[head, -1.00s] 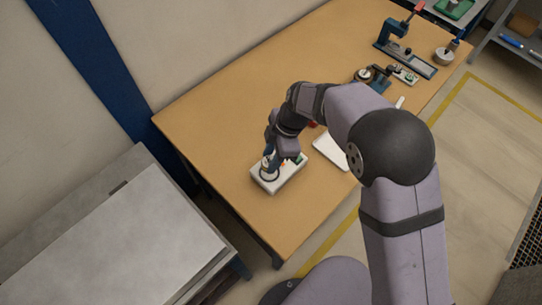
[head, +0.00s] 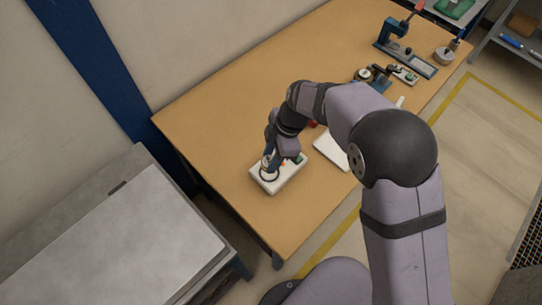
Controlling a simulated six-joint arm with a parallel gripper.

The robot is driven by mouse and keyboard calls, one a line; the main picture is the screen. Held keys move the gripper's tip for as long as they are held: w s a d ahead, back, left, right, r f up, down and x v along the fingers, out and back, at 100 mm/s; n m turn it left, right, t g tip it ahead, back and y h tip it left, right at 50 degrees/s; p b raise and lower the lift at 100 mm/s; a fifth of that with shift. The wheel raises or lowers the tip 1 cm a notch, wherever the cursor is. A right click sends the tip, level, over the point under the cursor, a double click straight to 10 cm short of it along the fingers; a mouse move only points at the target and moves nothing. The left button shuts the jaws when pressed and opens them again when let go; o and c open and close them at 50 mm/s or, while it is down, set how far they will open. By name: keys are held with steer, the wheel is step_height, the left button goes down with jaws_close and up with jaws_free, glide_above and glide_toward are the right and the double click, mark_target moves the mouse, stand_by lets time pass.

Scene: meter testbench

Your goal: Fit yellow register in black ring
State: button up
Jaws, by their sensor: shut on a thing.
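A white box (head: 287,179) sits near the front left edge of the wooden table. The black ring (head: 263,178) shows as a dark circle on the box's left top. My gripper (head: 269,163) points down, with its fingertips low over the ring. It is shut on a small pale piece at the ring, apparently the yellow register; no clear yellow shows. The fingers and wrist partly hide the piece. I cannot tell whether it is seated in the ring or just above it.
A white tray (head: 329,152) lies right of the box, partly behind my arm. A blue press-like fixture (head: 394,36) and small parts stand at the table's far right. A grey-topped bench (head: 130,240) is at left. The table's left part is clear.

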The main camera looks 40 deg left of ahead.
steer(key=shift+f+b, duration=2.4)
steer(key=shift+b, duration=0.2)
stand_by(2.5)
stand_by(0.3)
steer(key=o, duration=1.4)
steer(key=shift+r, duration=0.15)
steer(key=shift+r+p, duration=2)
steer(key=shift+r, duration=1.4)
